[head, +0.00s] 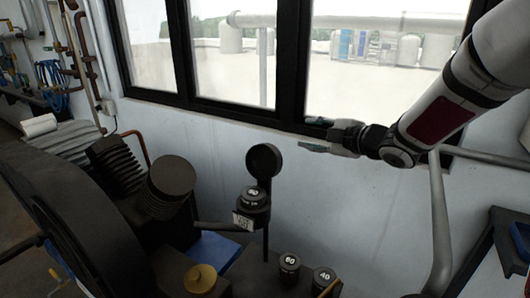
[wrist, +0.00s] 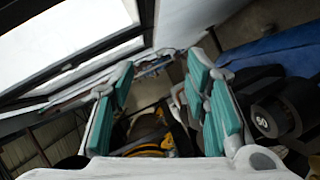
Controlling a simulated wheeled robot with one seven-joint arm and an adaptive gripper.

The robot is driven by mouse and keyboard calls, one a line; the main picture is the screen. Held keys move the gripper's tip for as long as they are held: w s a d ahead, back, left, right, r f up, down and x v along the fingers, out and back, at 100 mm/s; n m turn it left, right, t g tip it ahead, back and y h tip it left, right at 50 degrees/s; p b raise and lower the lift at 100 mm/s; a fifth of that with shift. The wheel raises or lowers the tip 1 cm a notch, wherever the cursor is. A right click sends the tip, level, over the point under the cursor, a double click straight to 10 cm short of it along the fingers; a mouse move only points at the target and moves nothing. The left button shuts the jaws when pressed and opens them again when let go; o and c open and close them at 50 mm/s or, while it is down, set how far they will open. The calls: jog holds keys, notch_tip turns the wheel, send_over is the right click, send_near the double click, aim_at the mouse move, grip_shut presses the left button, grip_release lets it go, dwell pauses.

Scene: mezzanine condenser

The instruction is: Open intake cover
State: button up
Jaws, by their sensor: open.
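No part is clearly marked as the intake cover. A round black disc (head: 263,160) stands upright on a thin post below the window, and it may be the cover. Just in front of it is a dark cylinder (head: 253,200) with white markings and a small white tag (head: 243,221). My gripper (head: 312,135) is open and empty, up by the window sill, above and to the right of the disc and apart from it. In the wrist view its teal-padded fingers (wrist: 160,85) are spread, with nothing held between them.
Black cylinders marked 60 (head: 289,264) and 40 (head: 323,278) stand at the bottom. A ribbed dark machine with a big wheel (head: 50,215) fills the left. A grey pipe (head: 440,220) runs at right. The white wall (head: 350,195) below my gripper is bare.

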aim_at(274, 152)
jog(key=s+a+f+n+g+y+b, duration=0.1)
jog(key=a+f+n+g+y+b, duration=0.25)
jog(key=f+n+y, duration=0.3)
jog(key=shift+m+t+y, duration=0.35)
jog(key=shift+m, duration=0.1)
jog(key=x, duration=0.7)
jog(key=shift+a, duration=0.25)
jog(key=shift+c, duration=0.4)
grip_shut()
